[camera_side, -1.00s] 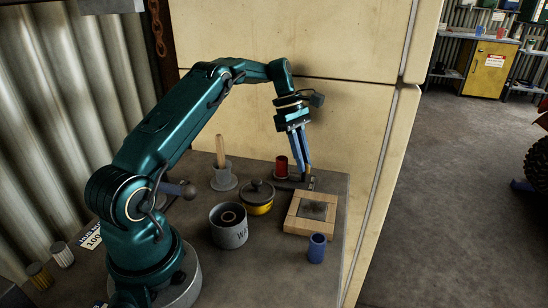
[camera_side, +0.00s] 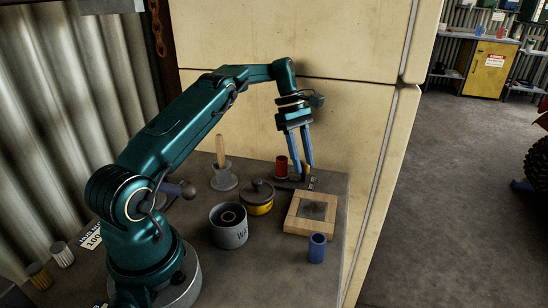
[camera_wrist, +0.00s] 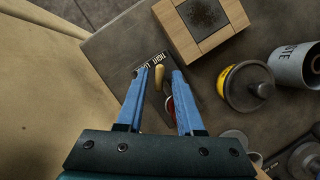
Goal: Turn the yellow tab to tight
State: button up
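The yellow tab (camera_wrist: 159,77) shows in the wrist view as a short rounded piece on a dark plate, with white lettering (camera_wrist: 150,62) beside it that I cannot fully read. In the side view the tab (camera_side: 306,171) is small and partly hidden by the fingers. My gripper (camera_wrist: 160,71) is open, its blue fingers spread, with the tab between the fingertips in the picture and a gap on each side. In the side view my gripper (camera_side: 304,168) points down over the plate at the bench's back. How far the tab is turned is unclear.
A wooden frame with a dark centre (camera_side: 295,222) lies in front of the plate. A red cup (camera_side: 281,168) stands close left. A lidded yellow pot (camera_side: 257,200), grey can (camera_side: 229,233), blue cup (camera_side: 317,249) and handle in a grey holder (camera_side: 223,178) stand around. A cream wall (camera_side: 350,120) rises behind.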

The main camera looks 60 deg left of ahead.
jog(key=shift+n, duration=0.3)
jog(key=shift+s+n+t, duration=0.1)
jog(key=shift+n+t, duration=0.5)
jog(key=shift+n, duration=0.8)
jog(key=n+t+y, duration=0.1)
jog(key=n, duration=0.3)
jog(key=shift+s+d, duration=0.1)
notch_tip(320, 180, up, 34)
jog(key=s+a+m+t+y, duration=0.2)
jog(key=m+t+y, duration=0.3)
jog(key=t+y, duration=0.3)
jog(key=shift+a+m+t, duration=0.2)
jog(key=shift+m+t, duration=0.2)
jog(key=shift+t, duration=0.4)
jog(key=shift+r, duration=0.1)
